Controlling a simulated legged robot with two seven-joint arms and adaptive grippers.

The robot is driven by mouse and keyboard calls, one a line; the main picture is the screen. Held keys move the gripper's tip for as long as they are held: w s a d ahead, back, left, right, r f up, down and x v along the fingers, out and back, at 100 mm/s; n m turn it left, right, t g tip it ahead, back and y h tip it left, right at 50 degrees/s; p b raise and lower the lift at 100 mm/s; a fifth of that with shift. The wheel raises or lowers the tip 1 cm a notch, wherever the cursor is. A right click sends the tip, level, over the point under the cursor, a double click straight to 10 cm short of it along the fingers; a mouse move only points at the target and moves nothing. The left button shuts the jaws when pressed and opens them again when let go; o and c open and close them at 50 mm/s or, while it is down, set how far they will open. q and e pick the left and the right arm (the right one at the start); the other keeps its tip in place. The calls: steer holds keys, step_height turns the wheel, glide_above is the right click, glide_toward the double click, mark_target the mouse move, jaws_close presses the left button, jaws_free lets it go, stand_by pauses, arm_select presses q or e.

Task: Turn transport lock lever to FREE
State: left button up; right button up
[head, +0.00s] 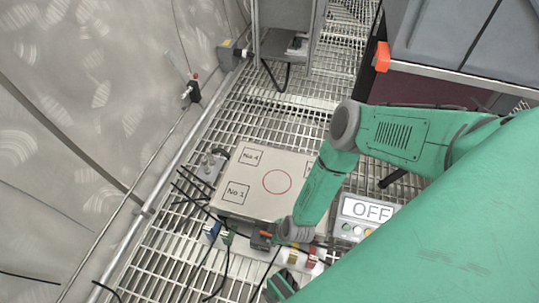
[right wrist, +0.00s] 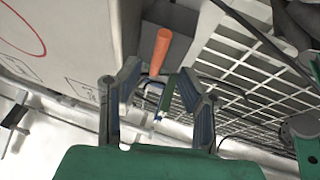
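The lever appears as an orange rod (right wrist: 160,50) in the right wrist view, beside the pale box's side wall. In the head view a small orange piece (head: 264,233) shows at the box's near edge, likely the same lever. My right gripper (right wrist: 158,75) is open, its two dark fingers apart, with the rod's lower end just beyond and in line with the gap between the tips. I cannot tell whether they touch. In the head view my green right arm hides much of this area. No FREE marking is readable.
The pale box (head: 258,202) with a red circle and numbered corners stands on the grating floor. A panel reading OFF (head: 367,210) is at its right. Loose black cables lie at its left and front. A dark bench with an orange corner (head: 382,57) stands at the upper right.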

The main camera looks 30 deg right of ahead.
mark_target(270, 236)
steer(key=b+x, duration=0.1)
steer(key=x, duration=0.2)
steer(key=shift+d+f, duration=0.15)
steer(key=shift+f, duration=0.1)
